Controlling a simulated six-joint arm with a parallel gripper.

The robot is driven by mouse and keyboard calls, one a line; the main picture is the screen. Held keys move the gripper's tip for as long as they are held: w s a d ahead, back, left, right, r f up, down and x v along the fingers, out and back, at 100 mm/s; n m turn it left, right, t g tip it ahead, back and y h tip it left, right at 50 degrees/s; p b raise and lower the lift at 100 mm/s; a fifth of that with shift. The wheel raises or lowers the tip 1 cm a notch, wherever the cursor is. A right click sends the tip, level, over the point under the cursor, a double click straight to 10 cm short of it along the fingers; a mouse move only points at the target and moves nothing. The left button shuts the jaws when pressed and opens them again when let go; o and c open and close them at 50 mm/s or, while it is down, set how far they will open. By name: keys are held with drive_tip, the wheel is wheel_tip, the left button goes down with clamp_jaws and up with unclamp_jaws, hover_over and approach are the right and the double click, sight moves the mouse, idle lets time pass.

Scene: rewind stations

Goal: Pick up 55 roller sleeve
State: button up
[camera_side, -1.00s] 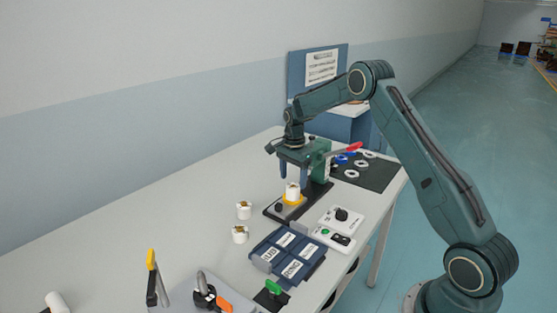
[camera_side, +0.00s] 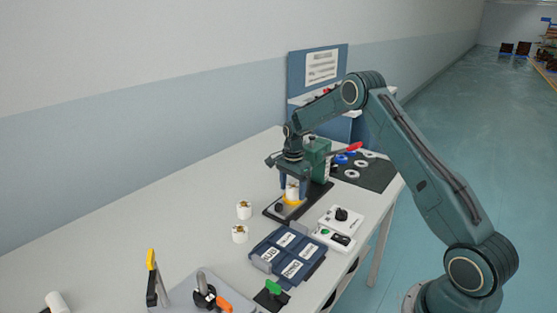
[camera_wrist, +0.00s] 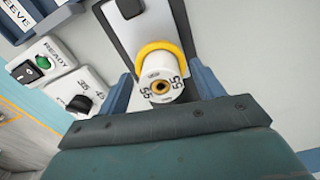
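The 55 roller sleeve (camera_wrist: 162,88) is a white cylinder with a brass-coloured centre and "55" printed on its end. It stands in a yellow ring (camera_wrist: 158,47) on a dark-based fixture, and also shows in the side view (camera_side: 292,192). My gripper (camera_side: 293,188) is lowered over it from above. In the wrist view its two blue fingers stand on either side of the sleeve, with small gaps visible. My gripper is open and holds nothing. The sleeve's lower part is hidden by the ring.
Two similar white rollers (camera_side: 244,209) (camera_side: 240,233) stand left of the fixture. A green press body with a red lever (camera_side: 346,148) rises close behind my gripper. A labelled dark blue tray (camera_side: 262,263) and white switch boxes (camera_side: 341,217) are in front.

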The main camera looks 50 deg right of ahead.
sight(292, 186)
drive_tip(key=c, duration=1.1)
drive_tip(key=shift+o, duration=0.2)
drive_tip(key=shift+r, duration=0.15)
wheel_tip(292, 186, up, 20)
